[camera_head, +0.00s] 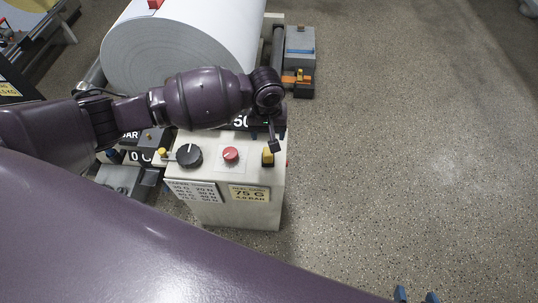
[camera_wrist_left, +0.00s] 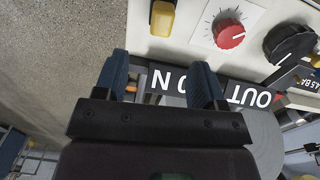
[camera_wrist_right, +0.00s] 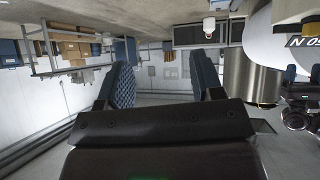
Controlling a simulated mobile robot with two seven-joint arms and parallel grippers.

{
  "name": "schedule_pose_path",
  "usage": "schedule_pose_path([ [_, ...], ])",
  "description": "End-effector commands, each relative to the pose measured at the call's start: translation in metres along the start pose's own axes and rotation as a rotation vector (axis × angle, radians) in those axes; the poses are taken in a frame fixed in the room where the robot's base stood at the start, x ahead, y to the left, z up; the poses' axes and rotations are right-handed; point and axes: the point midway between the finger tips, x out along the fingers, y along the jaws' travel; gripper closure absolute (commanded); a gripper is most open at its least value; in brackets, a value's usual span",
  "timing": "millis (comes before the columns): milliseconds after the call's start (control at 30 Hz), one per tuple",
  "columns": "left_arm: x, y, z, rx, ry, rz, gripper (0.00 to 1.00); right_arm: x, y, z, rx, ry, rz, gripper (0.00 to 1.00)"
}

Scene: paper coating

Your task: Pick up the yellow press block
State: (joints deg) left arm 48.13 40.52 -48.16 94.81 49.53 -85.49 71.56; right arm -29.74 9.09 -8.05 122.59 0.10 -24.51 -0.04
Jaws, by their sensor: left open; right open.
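The yellow press block (camera_head: 267,157) sits on the right side of the sloped top of a pale control box (camera_head: 250,215). In the left wrist view the yellow block (camera_wrist_left: 162,18) shows at the top edge, partly cut off, ahead of the fingertips and apart from them. My left gripper (camera_head: 274,134) is just behind the block in the head view, partly hidden by its own wrist. In its wrist view the left gripper (camera_wrist_left: 162,75) is open with nothing between its blue fingers. My right gripper (camera_head: 416,296) is open and empty at the bottom edge, away from the box.
A red knob (camera_head: 231,154) and a black dial (camera_head: 189,155) stand left of the block. A large white paper roll (camera_head: 170,50) lies behind the box. A grey unit (camera_head: 299,45) with orange parts is behind right. The floor to the right is clear.

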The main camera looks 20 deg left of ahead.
Motion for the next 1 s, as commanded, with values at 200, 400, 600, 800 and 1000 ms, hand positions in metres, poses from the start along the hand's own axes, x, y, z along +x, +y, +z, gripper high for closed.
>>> schedule_pose_path([
  [200,0.008,-0.003,-0.005,-0.021,-0.007,-0.029,0.36,0.001,0.001,0.008,-0.002,-0.015,0.001,0.40],
  [400,0.038,-0.004,-0.004,-0.019,-0.011,-0.029,0.36,0.004,-0.001,0.020,-0.002,-0.037,-0.002,0.40],
  [600,0.055,-0.004,-0.004,-0.018,-0.006,-0.026,0.36,0.007,-0.001,0.024,-0.002,-0.044,-0.002,0.40],
  [800,0.070,-0.004,-0.002,-0.018,-0.008,-0.026,0.36,0.012,-0.002,0.030,-0.003,-0.054,-0.006,0.40],
  [1000,0.100,-0.004,0.001,-0.018,-0.012,-0.028,0.36,0.018,-0.004,0.043,-0.007,-0.077,-0.011,0.40],
])
